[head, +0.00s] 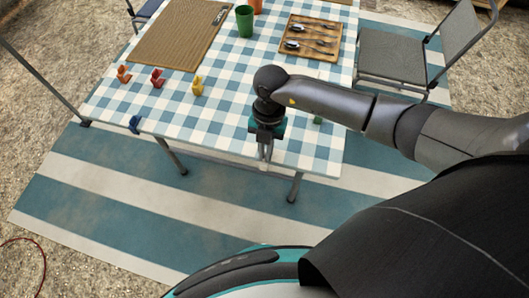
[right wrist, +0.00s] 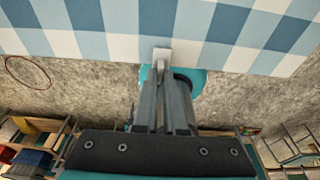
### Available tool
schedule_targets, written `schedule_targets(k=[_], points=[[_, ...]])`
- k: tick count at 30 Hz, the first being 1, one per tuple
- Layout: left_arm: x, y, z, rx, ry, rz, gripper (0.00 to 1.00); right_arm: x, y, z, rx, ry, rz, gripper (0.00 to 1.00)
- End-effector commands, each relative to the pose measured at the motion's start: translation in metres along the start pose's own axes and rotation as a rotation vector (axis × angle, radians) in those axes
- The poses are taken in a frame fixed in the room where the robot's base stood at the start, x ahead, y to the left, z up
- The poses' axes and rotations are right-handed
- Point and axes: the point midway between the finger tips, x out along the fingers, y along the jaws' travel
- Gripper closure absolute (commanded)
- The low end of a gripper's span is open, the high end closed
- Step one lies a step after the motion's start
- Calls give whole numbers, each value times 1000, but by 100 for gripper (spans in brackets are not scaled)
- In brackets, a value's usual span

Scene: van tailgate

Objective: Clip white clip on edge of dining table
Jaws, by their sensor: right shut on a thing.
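The dining table (head: 215,108) has a blue-and-white checked top, and its near edge runs across the middle of the head view. My right gripper (head: 265,158) is at that near edge, right of the middle. In the right wrist view its fingers (right wrist: 164,75) are shut on a small white clip (right wrist: 162,56). The clip is at the edge of the checked cloth (right wrist: 110,45). I cannot tell whether the clip's jaws are around the edge or only beside it. My left gripper is not in view.
Red, orange and yellow clips (head: 197,86) stand on the left of the table, and a blue clip (head: 135,124) is at the near edge. A placemat (head: 165,45), green cup (head: 244,20) and cutlery tray (head: 296,28) lie farther back. A chair (head: 400,58) stands right.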

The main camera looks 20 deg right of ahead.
Motion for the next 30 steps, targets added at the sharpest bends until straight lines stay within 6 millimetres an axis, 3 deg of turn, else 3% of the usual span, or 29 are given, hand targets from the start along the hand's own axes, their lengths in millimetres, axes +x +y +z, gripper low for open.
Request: schedule_targets(k=[30], points=[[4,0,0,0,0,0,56,-3,0,14,0,-1,0,100]])
